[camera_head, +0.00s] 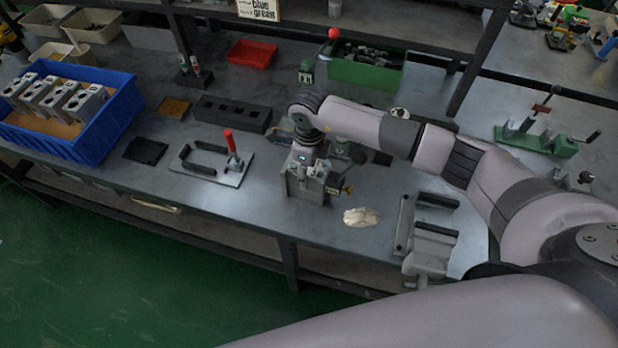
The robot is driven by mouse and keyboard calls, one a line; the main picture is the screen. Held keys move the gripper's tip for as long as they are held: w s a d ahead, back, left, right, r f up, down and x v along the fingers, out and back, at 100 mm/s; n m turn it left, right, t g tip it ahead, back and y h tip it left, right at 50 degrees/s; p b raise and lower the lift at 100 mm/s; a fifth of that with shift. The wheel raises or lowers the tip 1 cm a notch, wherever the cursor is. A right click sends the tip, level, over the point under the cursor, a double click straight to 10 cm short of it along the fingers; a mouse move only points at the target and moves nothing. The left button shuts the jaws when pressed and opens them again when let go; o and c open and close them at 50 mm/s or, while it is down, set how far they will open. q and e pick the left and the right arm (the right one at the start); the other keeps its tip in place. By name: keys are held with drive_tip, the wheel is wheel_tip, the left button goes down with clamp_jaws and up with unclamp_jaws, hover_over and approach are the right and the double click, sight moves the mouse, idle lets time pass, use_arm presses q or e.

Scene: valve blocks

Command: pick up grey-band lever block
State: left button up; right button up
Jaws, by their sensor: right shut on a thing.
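A grey valve block (298,187) with a brass-coloured fitting on its right side is at the middle of the bench, near the front edge. It is the block that fits the grey-band lever block, but its band and lever cannot be made out under the gripper. My right gripper (307,164) points down onto the top of this block and is shut on it. The gripper hides much of the block's top. I cannot tell whether the block touches the bench. My left gripper is not in view.
A fixture plate with a red handle (231,143) stands left of the block. A pale cloth (362,216) and a grey fixture (429,250) lie to the right. A blue crate (122,112) holds several grey blocks. A black slotted rack (232,113) and green bin (365,72) stand behind.

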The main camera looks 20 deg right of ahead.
clamp_jaws()
drive_tip(key=shift+w+r, duration=0.15)
drive_tip(key=shift+w, duration=0.05)
idle(0.3)
